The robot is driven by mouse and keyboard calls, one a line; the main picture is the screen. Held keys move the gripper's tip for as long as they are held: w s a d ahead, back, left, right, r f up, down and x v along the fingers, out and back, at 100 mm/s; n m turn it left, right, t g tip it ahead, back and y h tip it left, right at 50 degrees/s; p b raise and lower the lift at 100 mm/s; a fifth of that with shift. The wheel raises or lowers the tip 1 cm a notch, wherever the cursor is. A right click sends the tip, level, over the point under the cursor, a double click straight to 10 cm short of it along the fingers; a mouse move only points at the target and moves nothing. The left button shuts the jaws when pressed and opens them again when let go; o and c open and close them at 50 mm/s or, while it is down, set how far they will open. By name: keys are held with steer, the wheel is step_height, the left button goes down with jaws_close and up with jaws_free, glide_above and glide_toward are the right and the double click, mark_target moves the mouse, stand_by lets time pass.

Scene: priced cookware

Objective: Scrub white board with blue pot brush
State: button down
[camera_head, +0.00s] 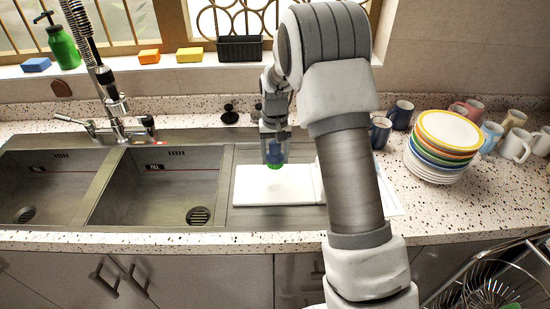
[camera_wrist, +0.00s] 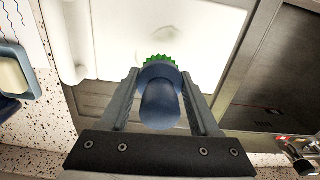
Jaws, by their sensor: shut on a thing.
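My gripper (camera_head: 274,148) is shut on a blue pot brush with green bristles. The brush (camera_head: 274,155) points down over the white board (camera_head: 255,190), which lies flat on the metal drainer right of the sinks. In the wrist view, the blue brush (camera_wrist: 160,98) sits between both fingers of my gripper (camera_wrist: 160,95), with green bristles showing at its far end. The white board (camera_wrist: 205,35) fills the upper middle there and has a faint grey mark. I cannot tell whether the bristles touch the board. My arm hides part of the board's right side in the head view.
Two sink basins (camera_head: 155,185) with a tap (camera_head: 118,125) lie to the left. A stack of plates (camera_head: 440,148) and several mugs stand on the speckled counter at right. Sponges, a green soap bottle (camera_head: 60,42) and a black planter (camera_head: 240,48) line the window sill.

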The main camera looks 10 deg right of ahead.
mark_target(275, 143)
steer(key=shift+r+p, duration=0.9)
steer(key=shift+r, duration=0.55)
steer(key=shift+r+p, duration=0.35)
steer(key=s+r+p, duration=0.3)
steer(key=r+p, duration=0.4)
steer(key=f+b, duration=0.2)
steer(key=f, duration=0.1)
steer(key=f+b, duration=0.3)
steer(key=f, duration=0.1)
steer(key=f+b, duration=0.2)
steer(key=f, duration=0.1)
steer(key=shift+s+a+f, duration=0.15)
steer(key=shift+a+f, duration=0.2)
steer(key=shift+f+b, duration=0.1)
steer(key=shift+b, duration=0.2)
steer(key=shift+f+b, duration=1.4)
steer(key=shift+f, duration=0.5)
